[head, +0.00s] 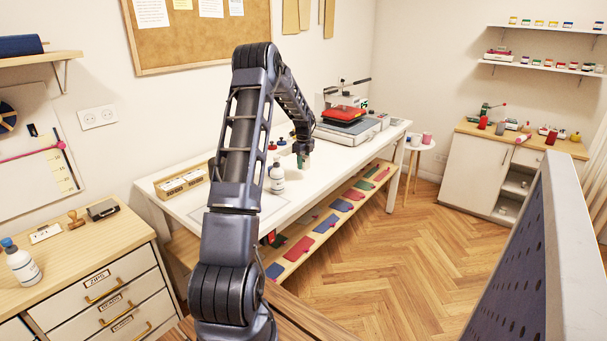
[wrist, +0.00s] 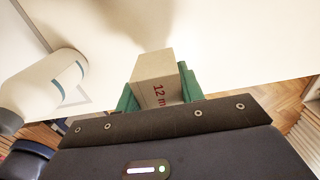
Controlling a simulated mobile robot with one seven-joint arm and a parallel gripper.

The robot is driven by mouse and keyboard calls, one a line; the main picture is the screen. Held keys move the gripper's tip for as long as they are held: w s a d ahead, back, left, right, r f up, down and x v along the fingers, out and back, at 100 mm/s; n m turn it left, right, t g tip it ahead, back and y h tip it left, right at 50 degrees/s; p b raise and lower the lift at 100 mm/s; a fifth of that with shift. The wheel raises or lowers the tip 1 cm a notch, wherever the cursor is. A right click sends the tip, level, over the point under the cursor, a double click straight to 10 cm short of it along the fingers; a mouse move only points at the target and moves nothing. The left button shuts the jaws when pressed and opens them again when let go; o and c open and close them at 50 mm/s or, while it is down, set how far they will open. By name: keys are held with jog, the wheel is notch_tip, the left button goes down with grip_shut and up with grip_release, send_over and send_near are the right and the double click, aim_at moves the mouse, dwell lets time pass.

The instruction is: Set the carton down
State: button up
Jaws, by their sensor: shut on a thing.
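The carton is a small pale box with red "12 m" lettering (wrist: 155,68). In the wrist view it sits between the green fingers of my gripper (wrist: 160,93), which is shut on it. In the head view my gripper (head: 303,147) is over the white worktable (head: 330,158), near its front edge, and mostly hides the carton. In the wrist view a shadow lies on the white surface beyond the carton. I cannot tell whether its underside touches the table.
A white bottle (head: 277,180) stands to the left of my gripper; it also shows in the wrist view (wrist: 45,88). Small bottles with red and blue caps stand close behind. A heat press (head: 345,112) is to the right. A wooden tray (head: 181,182) lies at the left end.

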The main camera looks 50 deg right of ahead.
aim_at(303, 179)
jog(key=shift+f, duration=2.75)
jog(key=shift+f, duration=0.1)
jog(key=o, duration=1)
